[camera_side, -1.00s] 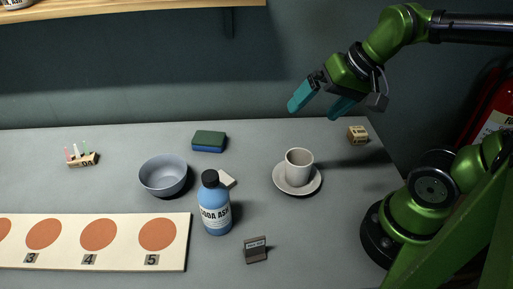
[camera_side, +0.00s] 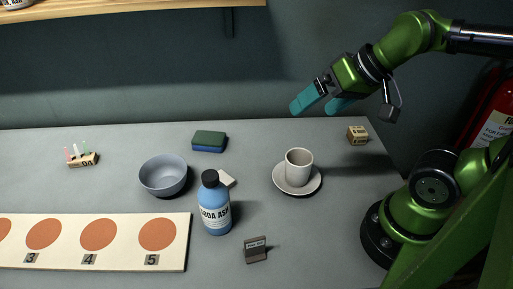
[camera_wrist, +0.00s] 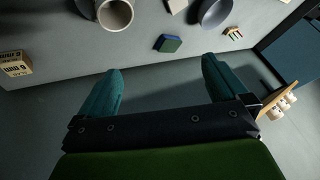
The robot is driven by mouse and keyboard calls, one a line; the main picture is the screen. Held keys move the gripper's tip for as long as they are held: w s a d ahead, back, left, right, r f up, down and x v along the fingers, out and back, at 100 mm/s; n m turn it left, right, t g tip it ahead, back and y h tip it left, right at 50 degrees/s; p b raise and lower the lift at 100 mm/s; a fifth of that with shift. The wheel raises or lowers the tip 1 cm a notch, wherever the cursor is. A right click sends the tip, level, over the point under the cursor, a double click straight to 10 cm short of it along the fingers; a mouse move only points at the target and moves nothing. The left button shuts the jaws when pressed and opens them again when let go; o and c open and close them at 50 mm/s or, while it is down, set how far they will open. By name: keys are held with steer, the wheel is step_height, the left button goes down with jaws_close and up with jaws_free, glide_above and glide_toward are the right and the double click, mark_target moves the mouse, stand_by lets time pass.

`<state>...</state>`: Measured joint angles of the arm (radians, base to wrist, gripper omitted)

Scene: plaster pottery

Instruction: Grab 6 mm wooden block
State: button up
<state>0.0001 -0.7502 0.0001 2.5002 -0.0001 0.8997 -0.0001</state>
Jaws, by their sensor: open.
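The wooden block (camera_side: 357,135) is a small tan cube-like block at the back right of the table, right of the cup. In the wrist view, the wooden block (camera_wrist: 16,63) is at the left edge and its dark print appears to read 6 mm. My gripper (camera_side: 318,104) is in the air above the back of the table, left of the block and clear of it. Its teal fingers are apart. In the wrist view, the space between my gripper's fingers (camera_wrist: 162,70) is empty, and the block lies outside the left finger.
A cup (camera_side: 298,160) on a saucer (camera_side: 281,185) stands left of the block. A blue bowl (camera_side: 163,175), a green-blue sponge (camera_side: 209,141), a soda ash bottle (camera_side: 215,207) and a peg holder (camera_side: 83,160) are farther left. A dark small block (camera_side: 255,250) is in front.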

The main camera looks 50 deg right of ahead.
steer(key=c, duration=0.3)
steer(key=m+g+h, duration=0.2)
steer(key=m+g, duration=0.3)
steer(key=g, duration=0.2)
glide_above(359, 130)
step_height(359, 130, down, 7)
step_height(359, 130, down, 17)
steer(key=shift+r, duration=0.2)
